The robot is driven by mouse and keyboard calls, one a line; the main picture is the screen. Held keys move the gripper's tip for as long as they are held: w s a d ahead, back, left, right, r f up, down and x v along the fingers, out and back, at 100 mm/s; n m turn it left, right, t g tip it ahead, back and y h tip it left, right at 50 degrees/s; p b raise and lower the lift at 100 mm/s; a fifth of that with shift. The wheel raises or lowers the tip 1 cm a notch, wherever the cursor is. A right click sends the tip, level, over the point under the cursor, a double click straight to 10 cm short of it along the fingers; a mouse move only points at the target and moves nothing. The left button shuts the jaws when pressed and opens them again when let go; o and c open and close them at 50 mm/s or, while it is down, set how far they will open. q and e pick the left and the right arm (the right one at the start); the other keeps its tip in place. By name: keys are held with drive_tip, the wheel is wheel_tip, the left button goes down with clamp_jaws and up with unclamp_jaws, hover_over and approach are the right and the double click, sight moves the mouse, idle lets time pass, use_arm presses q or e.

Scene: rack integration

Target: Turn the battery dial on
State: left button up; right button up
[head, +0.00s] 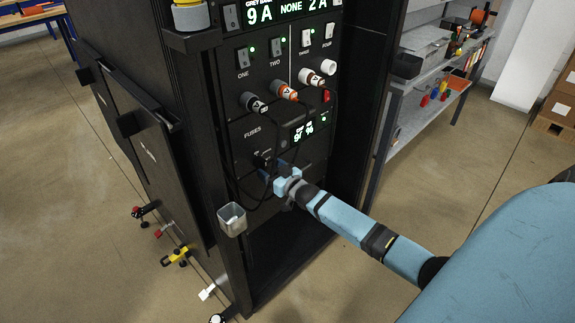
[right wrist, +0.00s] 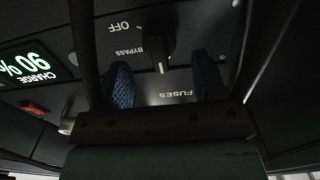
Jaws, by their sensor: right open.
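The battery dial is a black knob (right wrist: 160,48) on the dark rack panel, seen upside down in the right wrist view beside the labels OFF and BYPASS. In the head view the dial (head: 263,156) is small, just beyond my right gripper (head: 272,169). My right gripper, also in the right wrist view (right wrist: 164,78), is open, with one blue-padded finger on each side of the dial. I cannot tell whether either pad touches it. Which mark the dial points to is unclear. My left gripper is not in view.
The black rack (head: 290,120) carries switches, plugs with hanging black cables, and a lit charge display (right wrist: 25,63) reading 90 %. A red switch (right wrist: 34,107) is near the display. A small grey bin (head: 232,220) hangs at the rack's front left. A shelf (head: 425,105) stands at right.

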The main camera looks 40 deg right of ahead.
use_arm(q)
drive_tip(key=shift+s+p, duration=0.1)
drive_tip(key=shift+p, duration=0.35)
use_arm(e)
drive_tip(key=s, duration=1)
drive_tip(key=shift+s+d, duration=0.15)
drive_tip(key=shift+d, duration=0.25)
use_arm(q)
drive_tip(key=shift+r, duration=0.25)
